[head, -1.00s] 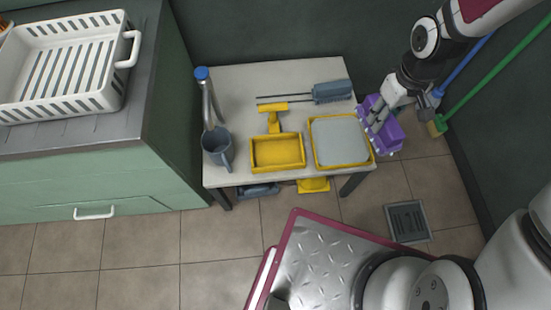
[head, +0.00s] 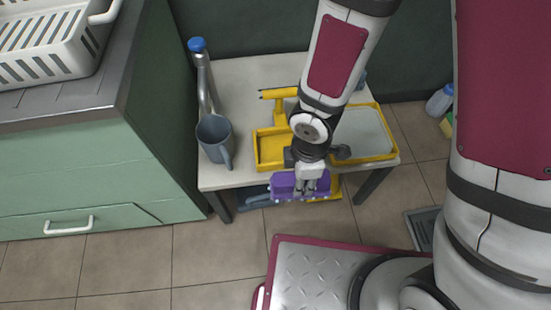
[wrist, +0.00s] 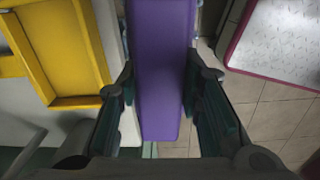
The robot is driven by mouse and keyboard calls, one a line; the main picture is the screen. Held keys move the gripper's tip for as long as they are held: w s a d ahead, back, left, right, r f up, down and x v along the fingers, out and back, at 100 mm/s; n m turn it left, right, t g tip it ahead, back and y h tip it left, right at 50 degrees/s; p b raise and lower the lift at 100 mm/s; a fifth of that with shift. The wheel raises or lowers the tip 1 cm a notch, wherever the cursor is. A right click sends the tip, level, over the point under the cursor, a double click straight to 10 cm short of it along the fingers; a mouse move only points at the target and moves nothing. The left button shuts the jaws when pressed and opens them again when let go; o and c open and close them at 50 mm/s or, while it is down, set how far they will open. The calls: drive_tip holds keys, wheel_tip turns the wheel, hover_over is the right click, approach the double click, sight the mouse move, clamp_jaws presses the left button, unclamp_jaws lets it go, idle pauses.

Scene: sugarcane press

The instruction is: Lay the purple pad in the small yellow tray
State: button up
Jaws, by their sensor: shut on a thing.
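My gripper (head: 308,190) is shut on the purple pad (head: 285,186), in front of the table's near edge in the head view. In the wrist view the pad (wrist: 160,75) runs lengthwise between the two fingers (wrist: 160,110). The small yellow tray (head: 269,148) stands on the table just behind and left of the pad, partly hidden by my arm. Its yellow edge also shows at the upper left of the wrist view (wrist: 75,50). The pad is apart from the tray.
A larger yellow tray (head: 391,157) with a grey inside is to the right on the table (head: 225,180). A grey-blue jug (head: 214,138) and a blue-capped bottle (head: 203,75) stand at the left. A green cabinet (head: 80,180) is further left. My arm hides the table's back middle.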

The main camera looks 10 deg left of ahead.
drive_tip(key=shift+s+a+f+n, duration=0.3)
drive_tip(key=shift+s+a+f, duration=0.1)
drive_tip(key=shift+a+f, duration=0.1)
drive_tip(key=b, duration=0.1)
approach(287, 140)
drive_tip(key=s, duration=0.4)
drive_tip(key=shift+s+d, duration=0.1)
drive_tip(key=shift+s, duration=0.05)
drive_tip(key=shift+f+b, duration=1)
drive_tip(key=shift+f, duration=0.7)
drive_tip(key=shift+f, duration=0.1)
drive_tip(key=shift+f, duration=0.15)
drive_tip(key=o, duration=1)
wheel_tip(287, 140, up, 12)
drive_tip(key=p, duration=0.5)
drive_tip(key=shift+r, duration=0.25)
